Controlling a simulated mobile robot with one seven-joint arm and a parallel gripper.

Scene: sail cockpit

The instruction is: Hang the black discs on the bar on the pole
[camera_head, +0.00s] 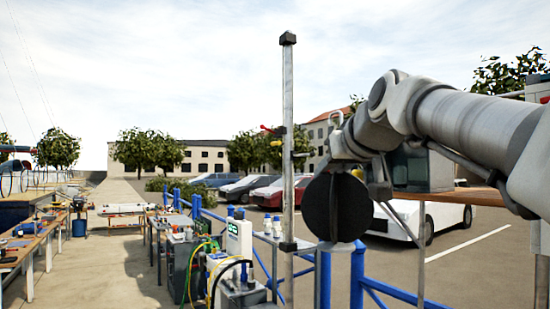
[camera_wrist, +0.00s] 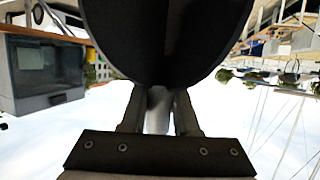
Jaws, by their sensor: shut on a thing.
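A black disc (camera_head: 335,207) hangs upright below my gripper (camera_head: 345,168) in the head view. In the wrist view the black disc (camera_wrist: 168,40) fills the top middle, and my gripper (camera_wrist: 158,108) is shut on its pale stem between the two fingers. A tall grey pole (camera_head: 288,110) with black caps stands left of the disc, with a gap between them in the picture. Short fittings with red and yellow ends (camera_head: 276,143) show at the pole's mid-height; which one is the bar I cannot tell. I see only one disc.
A blue railing (camera_head: 357,275) runs behind the pole. Tool-covered benches (camera_head: 40,235) stand at left, and equipment with hoses (camera_head: 238,245) stands left of the pole's lower part. A wooden shelf (camera_head: 465,197) lies under my arm at right. The air between disc and pole looks clear.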

